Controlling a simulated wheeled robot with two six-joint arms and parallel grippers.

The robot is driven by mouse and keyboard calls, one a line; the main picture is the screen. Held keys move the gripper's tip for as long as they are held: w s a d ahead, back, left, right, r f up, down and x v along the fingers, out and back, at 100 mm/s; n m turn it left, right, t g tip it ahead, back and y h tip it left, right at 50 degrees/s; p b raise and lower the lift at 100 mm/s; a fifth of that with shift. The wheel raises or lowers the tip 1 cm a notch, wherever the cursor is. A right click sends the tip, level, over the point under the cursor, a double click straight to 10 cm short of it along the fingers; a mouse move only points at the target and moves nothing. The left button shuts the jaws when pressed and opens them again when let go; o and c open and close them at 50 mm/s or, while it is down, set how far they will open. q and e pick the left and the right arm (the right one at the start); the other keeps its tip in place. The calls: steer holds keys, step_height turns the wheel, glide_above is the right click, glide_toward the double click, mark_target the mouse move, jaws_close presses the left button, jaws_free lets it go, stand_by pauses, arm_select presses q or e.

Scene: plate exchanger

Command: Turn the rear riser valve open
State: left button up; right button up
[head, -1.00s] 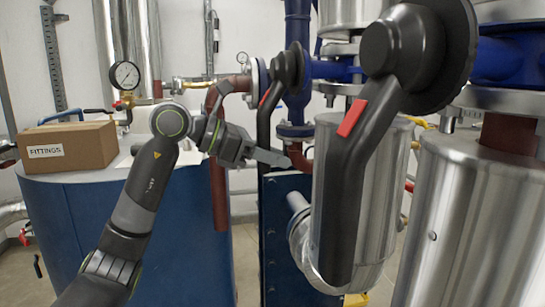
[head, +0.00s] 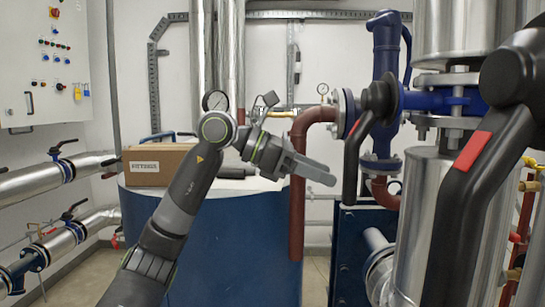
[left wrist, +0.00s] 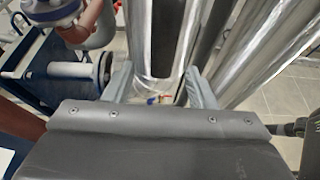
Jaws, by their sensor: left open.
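The rear valve handle (head: 353,158), black with a red mark, hangs down from its round hub on the riser with the blue fittings. A larger black handle (head: 470,185) with a red mark hangs closer to me at the right. My left gripper (head: 318,172) is open and empty, just left of the rear handle's lower part, pointing right. Their difference in depth is unclear. In the left wrist view, the open fingers (left wrist: 161,88) frame a dark bar (left wrist: 161,42) in front of a silver cylinder; which handle this is I cannot tell. My right gripper is out of view.
A blue tank (head: 245,235) with a cardboard box (head: 158,165) on top stands behind my left arm. A brown pipe (head: 297,205) runs down behind the gripper. Silver cylinders (head: 425,240) stand at the right. A control panel (head: 40,60) hangs at the left.

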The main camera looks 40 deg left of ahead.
arm_select(q)
steer(key=b+v, duration=0.1)
steer(key=v, duration=0.8)
steer(key=shift+s, duration=0.15)
